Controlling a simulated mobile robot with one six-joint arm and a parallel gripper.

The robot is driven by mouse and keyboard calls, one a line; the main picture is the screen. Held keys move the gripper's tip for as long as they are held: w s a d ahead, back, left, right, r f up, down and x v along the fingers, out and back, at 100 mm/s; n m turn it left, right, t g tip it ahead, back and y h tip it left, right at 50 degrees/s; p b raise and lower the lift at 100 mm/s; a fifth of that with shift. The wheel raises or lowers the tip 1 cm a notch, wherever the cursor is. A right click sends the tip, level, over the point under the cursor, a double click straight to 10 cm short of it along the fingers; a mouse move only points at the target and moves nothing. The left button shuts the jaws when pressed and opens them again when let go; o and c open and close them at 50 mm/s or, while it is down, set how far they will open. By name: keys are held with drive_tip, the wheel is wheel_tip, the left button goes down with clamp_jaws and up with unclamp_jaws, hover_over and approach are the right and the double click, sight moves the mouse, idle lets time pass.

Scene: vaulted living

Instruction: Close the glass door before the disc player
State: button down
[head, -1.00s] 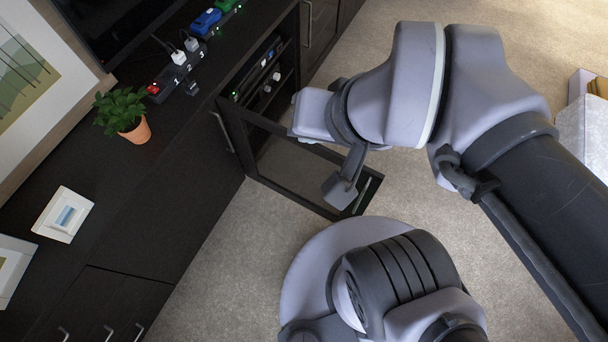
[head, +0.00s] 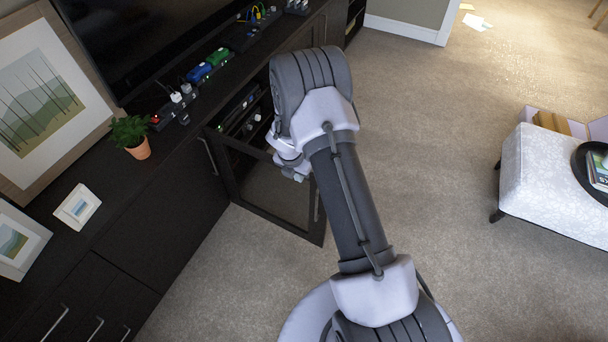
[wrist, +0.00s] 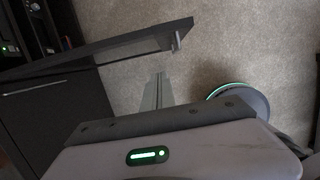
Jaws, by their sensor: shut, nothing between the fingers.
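The glass door (head: 275,192), a dark frame around a clear pane, stands swung out from the cabinet over the carpet. In the wrist view its dark frame (wrist: 100,47) runs across the upper left, with a small handle at its free end. The disc player (head: 238,108) sits on a shelf in the open compartment, partly hidden by my arm. My gripper (wrist: 158,80) is shut and empty, its fingertips just below the door's frame in the wrist view; I cannot tell whether they touch.
A long dark cabinet (head: 165,205) carries a potted plant (head: 131,137), picture frames and a power strip. A white patterned ottoman (head: 545,175) with a round tray stands at the right. The carpet (head: 430,130) between is mostly clear.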

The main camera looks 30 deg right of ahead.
drive_tip(key=w+d+f+b, duration=0.4)
drive_tip(key=d+f+b, duration=0.1)
drive_tip(key=f, duration=0.4)
drive_tip(key=shift+f, duration=0.15)
drive_tip(key=shift+d, duration=0.15)
